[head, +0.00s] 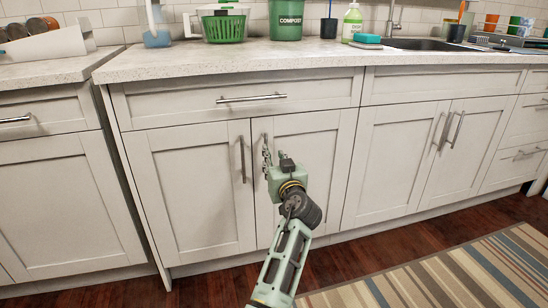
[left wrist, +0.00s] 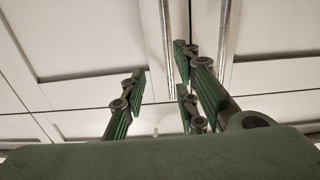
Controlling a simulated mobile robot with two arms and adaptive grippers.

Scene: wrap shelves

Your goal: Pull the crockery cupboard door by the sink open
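The white double-door cupboard sits below a wide drawer, left of the sink. Its left door (head: 193,190) and right door (head: 311,185) are both shut. The left door's bar handle (head: 242,160) is bare. My left gripper (head: 266,150) is at the right door's upper left edge and mostly hides that door's handle. In the left wrist view, my left gripper (left wrist: 160,80) has its fingers apart. One vertical bar handle (left wrist: 168,45) shows between the fingers; I cannot tell if they touch it. A second bar handle (left wrist: 225,40) is outside them. My right gripper is out of view.
The drawer (head: 235,100) above is shut. The worktop (head: 300,62) overhangs it and carries a green basket (head: 224,27), a compost bin (head: 286,20) and a soap bottle (head: 352,22). The sink cupboard handles (head: 457,130) are at right. A striped rug (head: 450,275) lies on the floor.

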